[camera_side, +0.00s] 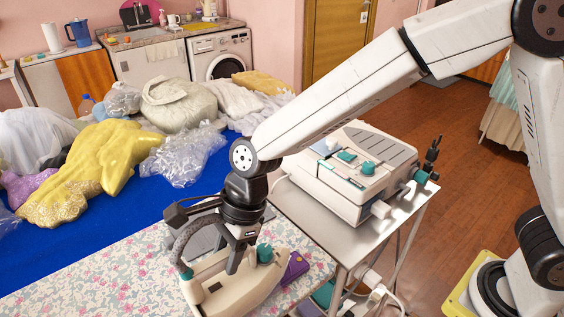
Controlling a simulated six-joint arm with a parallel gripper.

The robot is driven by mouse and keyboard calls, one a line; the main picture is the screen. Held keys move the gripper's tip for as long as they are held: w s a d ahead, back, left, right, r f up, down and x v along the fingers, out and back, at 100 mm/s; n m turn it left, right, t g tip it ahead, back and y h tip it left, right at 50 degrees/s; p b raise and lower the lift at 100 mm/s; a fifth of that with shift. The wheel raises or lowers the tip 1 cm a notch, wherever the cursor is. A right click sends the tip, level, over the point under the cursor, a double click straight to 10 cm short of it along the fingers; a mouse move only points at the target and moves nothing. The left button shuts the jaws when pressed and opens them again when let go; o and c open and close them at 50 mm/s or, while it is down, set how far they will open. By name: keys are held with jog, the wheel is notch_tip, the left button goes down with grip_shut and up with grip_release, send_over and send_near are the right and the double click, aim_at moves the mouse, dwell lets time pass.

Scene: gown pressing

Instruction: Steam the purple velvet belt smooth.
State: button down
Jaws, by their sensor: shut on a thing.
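My gripper (236,262) is shut on the cream steam iron (214,287), which has teal knobs and a dark hose at its left. The iron is over the floral-covered board (105,268) near the bottom of the picture. I cannot tell whether its sole touches the cover. A small purple piece (295,269) shows just right of the iron and may be part of the purple velvet belt. The iron hides whatever lies behind and under it, so the belt's length and any creases cannot be made out.
A metal cart (357,240) with a cream steam station (350,172) stands right of the board. Behind the board, a blue table (130,210) holds a yellow gown (95,165), a lilac cloth (28,186) and several plastic-wrapped bundles. Wooden floor (460,200) is open at right.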

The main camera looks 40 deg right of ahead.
jog(key=shift+d, duration=1.45)
jog(key=shift+s+d, duration=0.1)
jog(key=shift+d, duration=2.35)
jog(key=shift+d, duration=1.3)
jog(key=shift+r, duration=0.15)
notch_tip(320, 180, up, 7)
